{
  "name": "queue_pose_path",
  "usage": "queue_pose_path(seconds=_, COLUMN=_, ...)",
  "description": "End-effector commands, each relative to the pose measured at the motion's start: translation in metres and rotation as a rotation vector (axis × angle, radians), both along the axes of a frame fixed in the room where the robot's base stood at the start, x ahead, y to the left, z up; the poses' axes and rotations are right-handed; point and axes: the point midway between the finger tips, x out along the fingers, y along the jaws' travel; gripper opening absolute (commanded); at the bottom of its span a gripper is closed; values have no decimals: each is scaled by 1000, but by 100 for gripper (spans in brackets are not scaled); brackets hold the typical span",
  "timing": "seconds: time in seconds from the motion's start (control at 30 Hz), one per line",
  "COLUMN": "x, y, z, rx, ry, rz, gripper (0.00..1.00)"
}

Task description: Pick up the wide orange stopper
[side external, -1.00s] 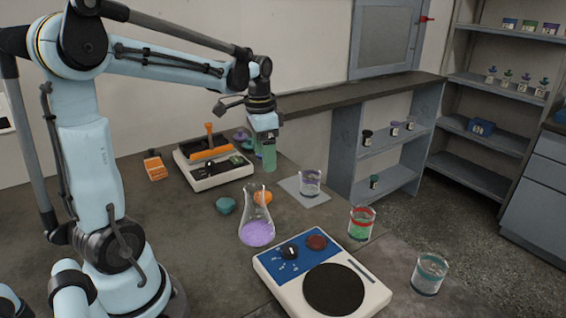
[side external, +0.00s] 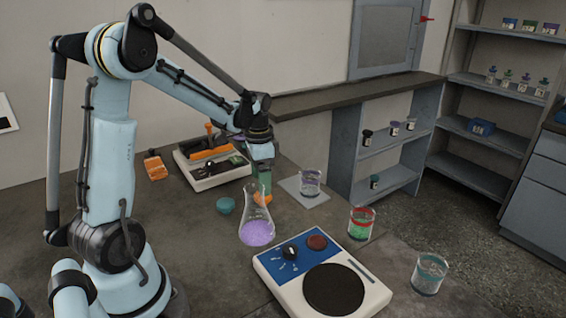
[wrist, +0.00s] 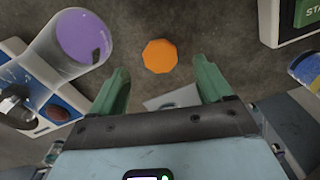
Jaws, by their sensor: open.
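The wide orange stopper (side external: 263,198) lies on the bench just behind the conical flask (side external: 257,230) of purple liquid, which partly covers it. It shows in full in the wrist view (wrist: 160,56), ahead of the fingertips and roughly centred between them. My gripper (side external: 263,184) points down, low over the stopper, with the flask's neck close in front in the side view. In the wrist view my gripper (wrist: 160,85) has its two green fingers wide apart with nothing between them. The exact height above the stopper is hard to tell.
A teal stopper (side external: 225,205) lies left of the flask. A hotplate (side external: 270,268) stands in front. A clear beaker (side external: 310,182) sits on a grey pad behind right, and a red-rimmed beaker (side external: 361,223) is further right. A white-based device (side external: 212,176) stands behind left.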

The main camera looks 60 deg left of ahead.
Motion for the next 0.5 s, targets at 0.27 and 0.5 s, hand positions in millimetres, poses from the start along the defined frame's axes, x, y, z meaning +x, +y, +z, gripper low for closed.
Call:
queue_pose_path(seconds=0.27, x=-3, y=1, z=-36, rx=0, ry=0, rz=0, gripper=79)
queue_pose_path(seconds=0.5, x=-3, y=1, z=-45, rx=0, ry=-1, rz=0, gripper=79)
